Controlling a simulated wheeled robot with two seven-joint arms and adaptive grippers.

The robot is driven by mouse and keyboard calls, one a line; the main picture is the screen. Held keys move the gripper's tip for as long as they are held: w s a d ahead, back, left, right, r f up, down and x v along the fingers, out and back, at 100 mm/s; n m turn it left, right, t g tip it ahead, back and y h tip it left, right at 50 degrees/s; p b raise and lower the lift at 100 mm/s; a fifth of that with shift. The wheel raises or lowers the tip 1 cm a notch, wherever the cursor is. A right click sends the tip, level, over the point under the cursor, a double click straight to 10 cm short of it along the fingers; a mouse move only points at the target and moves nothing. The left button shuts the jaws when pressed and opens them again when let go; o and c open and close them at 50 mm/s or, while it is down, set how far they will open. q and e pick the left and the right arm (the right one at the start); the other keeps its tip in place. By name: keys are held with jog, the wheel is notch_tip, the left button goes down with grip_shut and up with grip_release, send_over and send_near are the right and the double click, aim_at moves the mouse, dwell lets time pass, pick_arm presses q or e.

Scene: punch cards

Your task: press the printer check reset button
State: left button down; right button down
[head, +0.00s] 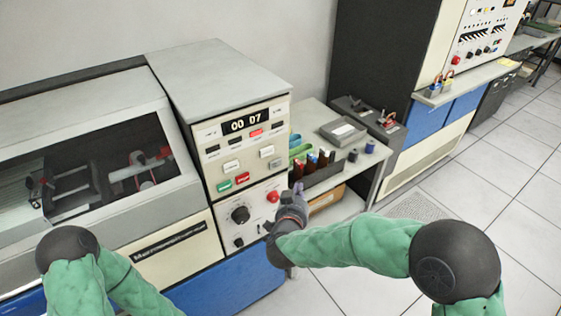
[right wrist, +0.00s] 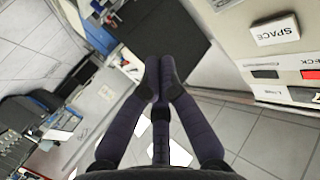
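The printer's control panel (head: 240,150) carries a display reading "00 07", small lamps, white buttons, a green button (head: 224,185) and a red one (head: 242,177). The head view is too coarse to read the button labels, so I cannot tell which is the check reset button. In the right wrist view a white SPACE button (right wrist: 276,30) shows at the upper right, with a partly cut "CK" label by a red lamp below it. My right gripper (head: 298,190) is just right of the panel's lower part; its fingertips (right wrist: 159,72) meet, empty. My left gripper is out of view.
A lower panel has a black knob (head: 240,214) and a round red button (head: 273,196). The printer's windowed cabinet (head: 160,215) stands to the left. A side table (head: 358,178) with an organizer and boxes is right behind my right gripper. Tiled floor lies open at right.

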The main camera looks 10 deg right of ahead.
jog(key=shift+w, duration=0.1)
jog(key=b, duration=0.1)
send_near(281, 163)
jog(key=w+d+f, duration=0.2)
jog(key=w+d, duration=0.1)
jog(key=d, duration=0.1)
jog(key=shift+w+a+r, duration=0.25)
jog(key=shift+w+a, duration=0.2)
jog(key=shift+w, duration=0.15)
dwell(1.1)
jog(key=shift+w+a+p, duration=0.15)
jog(key=shift+w+p, duration=0.15)
jog(key=shift+w, duration=0.1)
jog(key=shift+w+a, duration=0.15)
jog(key=shift+w, duration=0.2)
dwell(0.7)
jog(key=shift+s, duration=0.15)
jog(key=shift+s+d+p, duration=0.3)
jog(key=shift+s+p, duration=0.05)
jog(key=shift+s, duration=0.25)
